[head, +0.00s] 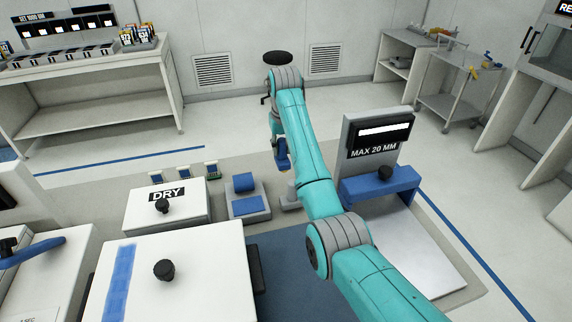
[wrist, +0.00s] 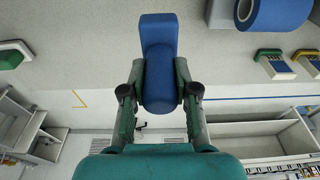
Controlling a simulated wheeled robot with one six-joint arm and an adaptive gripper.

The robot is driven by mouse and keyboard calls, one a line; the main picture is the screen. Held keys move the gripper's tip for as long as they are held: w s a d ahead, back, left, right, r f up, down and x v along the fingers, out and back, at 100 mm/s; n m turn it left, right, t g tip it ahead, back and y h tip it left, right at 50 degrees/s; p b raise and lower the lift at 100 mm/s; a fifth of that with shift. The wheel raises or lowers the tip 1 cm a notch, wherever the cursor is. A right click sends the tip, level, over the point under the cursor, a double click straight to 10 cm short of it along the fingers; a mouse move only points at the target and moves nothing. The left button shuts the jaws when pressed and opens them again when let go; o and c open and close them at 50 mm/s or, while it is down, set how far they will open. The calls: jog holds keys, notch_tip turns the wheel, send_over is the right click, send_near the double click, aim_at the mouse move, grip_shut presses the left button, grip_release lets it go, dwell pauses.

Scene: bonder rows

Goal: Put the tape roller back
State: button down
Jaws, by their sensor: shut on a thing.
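My gripper (wrist: 160,72) is shut on a blue tool, which I take for the tape roller (wrist: 158,35). The tool has a rounded blue body between the fingers and a wider blue end beyond them. In the head view my gripper (head: 279,135) points down, with the blue tape roller (head: 283,158) at its tip over the bench. A pale grey stand (head: 290,201) is just below and beside it; the arm partly hides this stand. I cannot tell whether the roller touches it.
A blue roll (head: 244,183) on a grey stand with a blue pad is left of my gripper. Several small green-edged holders (head: 184,171) line the bench's far edge. A DRY box (head: 166,203) stands left; a MAX 20 MM press (head: 378,180) stands right of my arm.

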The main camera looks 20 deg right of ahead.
aim_at(281, 161)
jog(key=shift+a+f, duration=0.15)
jog(key=shift+f, duration=2.8)
jog(key=shift+f, duration=0.1)
jog(key=c, duration=0.9)
grip_release()
